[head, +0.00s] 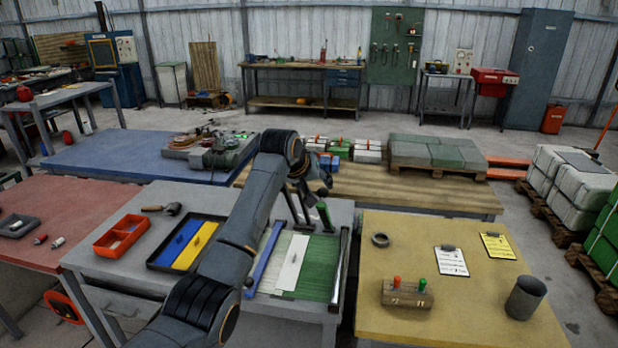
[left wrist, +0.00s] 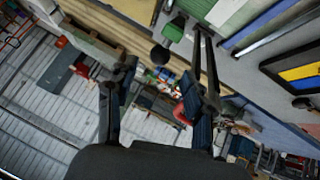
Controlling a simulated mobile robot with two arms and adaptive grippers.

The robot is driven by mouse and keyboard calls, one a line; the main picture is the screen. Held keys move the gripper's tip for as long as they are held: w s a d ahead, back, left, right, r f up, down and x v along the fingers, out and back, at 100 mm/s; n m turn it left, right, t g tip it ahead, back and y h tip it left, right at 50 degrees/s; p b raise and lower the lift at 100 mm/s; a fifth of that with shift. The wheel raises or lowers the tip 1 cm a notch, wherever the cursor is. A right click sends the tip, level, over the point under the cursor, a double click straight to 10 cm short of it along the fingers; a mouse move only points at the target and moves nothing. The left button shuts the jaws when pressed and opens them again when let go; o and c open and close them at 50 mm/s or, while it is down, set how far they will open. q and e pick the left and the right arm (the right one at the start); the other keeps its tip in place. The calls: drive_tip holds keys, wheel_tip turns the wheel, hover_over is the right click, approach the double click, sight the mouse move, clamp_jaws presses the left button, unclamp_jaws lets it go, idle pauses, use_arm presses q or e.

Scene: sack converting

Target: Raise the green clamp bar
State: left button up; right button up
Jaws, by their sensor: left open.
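A green lever-like piece (head: 325,217), which looks like the clamp bar's handle, stands at the far edge of the grey table, behind a ribbed green sheet (head: 312,265). In the left wrist view a green piece (left wrist: 175,28) shows with a dark round knob (left wrist: 160,55) near it. My left gripper (head: 301,222) is open and empty, just left of the green handle in the head view. Its two fingers (left wrist: 165,60) spread on either side of the knob in the wrist view; contact cannot be told. My right gripper is not in view.
A blue bar (head: 264,258) and a white strip (head: 291,262) lie by the green sheet. A black tray with blue and yellow pieces (head: 170,268) and a red bin (head: 120,236) stand left. A yellow table (head: 440,325) is right; a wooden bench (head: 420,192) stands behind.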

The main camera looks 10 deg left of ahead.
use_arm(q)
drive_tip(key=shift+v, duration=2.35)
drive_tip(key=shift+f, duration=0.1)
